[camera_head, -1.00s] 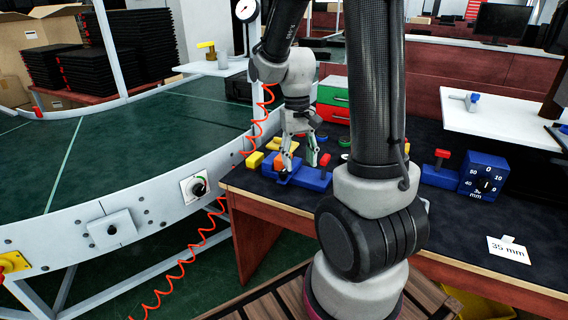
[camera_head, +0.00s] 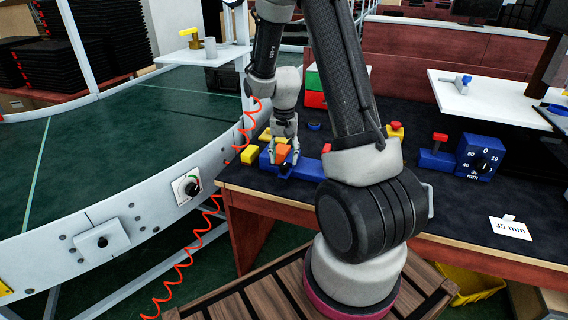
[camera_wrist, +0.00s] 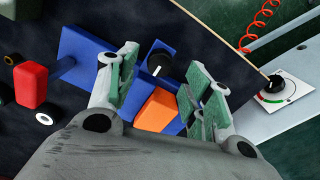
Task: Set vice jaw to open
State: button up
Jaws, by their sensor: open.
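The vice is a blue body (camera_head: 308,168) on the dark bench top, and it also shows in the wrist view (camera_wrist: 88,60). An orange block (camera_wrist: 158,108) sits on it, seen in the head view too (camera_head: 283,150). My gripper (camera_wrist: 160,92) is open, with one green-padded finger on each side of the orange block. Gaps show between block and fingers, and contact cannot be told. In the head view my gripper (camera_head: 284,156) is low over the vice. A black knob with a white mark (camera_wrist: 160,60) lies just beyond the orange block.
A red block (camera_wrist: 31,83) stands left in the wrist view. Yellow blocks (camera_head: 250,154) lie by the bench's left edge, near the conveyor (camera_head: 70,235). A blue dial box (camera_head: 478,157) and red-handled blue part (camera_head: 437,158) stand right, behind a "35 mm" card (camera_head: 510,228).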

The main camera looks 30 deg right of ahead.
aim_at(284, 165)
jog(key=shift+f, duration=1.85)
jog(key=shift+c, duration=0.4)
jog(key=shift+s, duration=0.1)
grip_shut()
